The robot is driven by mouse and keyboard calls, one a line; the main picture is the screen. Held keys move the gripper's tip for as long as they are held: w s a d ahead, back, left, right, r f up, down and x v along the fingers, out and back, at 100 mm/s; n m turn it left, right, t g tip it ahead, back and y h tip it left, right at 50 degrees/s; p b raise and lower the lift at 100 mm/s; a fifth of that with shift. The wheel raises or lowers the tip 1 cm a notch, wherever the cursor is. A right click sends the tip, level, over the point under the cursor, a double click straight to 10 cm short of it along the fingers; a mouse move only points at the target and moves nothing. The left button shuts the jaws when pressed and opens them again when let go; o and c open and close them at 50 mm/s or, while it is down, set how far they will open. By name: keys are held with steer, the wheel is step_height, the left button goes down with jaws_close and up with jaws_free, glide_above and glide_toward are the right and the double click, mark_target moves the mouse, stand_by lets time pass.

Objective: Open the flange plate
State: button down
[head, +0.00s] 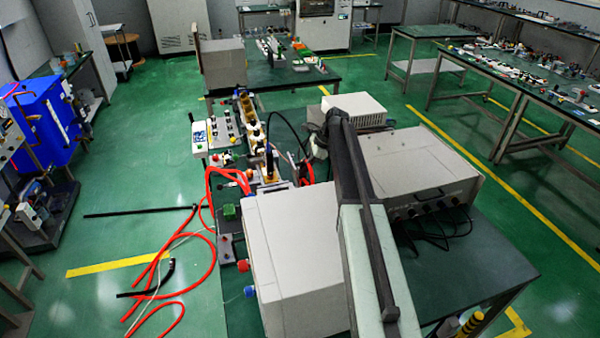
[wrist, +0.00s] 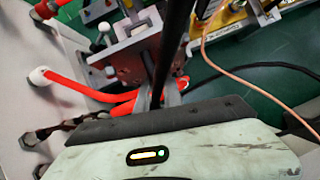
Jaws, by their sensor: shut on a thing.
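A reddish-brown flange plate (wrist: 131,66) stands in a grey metal mount near the top middle of the wrist view. My gripper (wrist: 168,94) is in front of it, with its fingers shut at the plate's right side. The fingers appear to hold the plate, but the contact itself is partly hidden by a dark bar and the gripper body. In the head view my arm reaches over the bench, and I cannot make out the fingers or the flange plate clearly there.
Red hoses (wrist: 75,88) run close to the fingers. A thin copper-coloured cable (wrist: 235,75) and a black cable lie to the right. In the head view, large grey boxes (head: 295,255) flank my arm on the green bench.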

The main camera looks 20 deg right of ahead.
steer(key=shift+d+f, duration=0.1)
steer(key=shift+d, duration=0.2)
steer(key=c, duration=1.5)
jaws_free()
steer(key=p+v, duration=0.6)
steer(key=v, duration=0.2)
steer(key=shift+d+f, duration=0.15)
